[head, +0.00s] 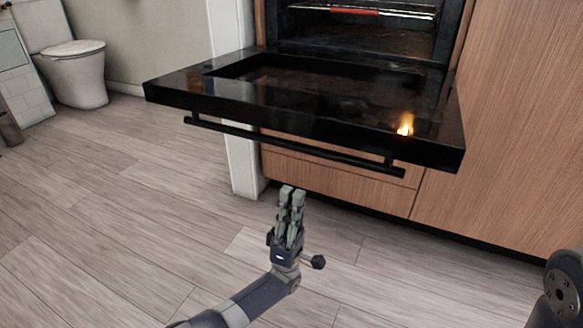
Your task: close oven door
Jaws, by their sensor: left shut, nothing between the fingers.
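The black oven door (310,105) is folded down and juts out level from the oven (360,30), so the cavity with its wire racks shows. The bar handle (290,146) runs along the door's front edge, on the side facing down and toward me. My left gripper (292,190) is shut and empty. In the picture it lies just below the handle, with its fingers pointing up toward it and a gap between. My right gripper is out of the picture; only a dark piece of my right arm shows at the lower right.
Wooden cabinet panels (510,130) stand right of the oven, and a wooden drawer front (340,178) sits below it. A white post (243,165) is at the left. A toilet (75,65) stands far back left. The plank floor (110,220) in front is clear.

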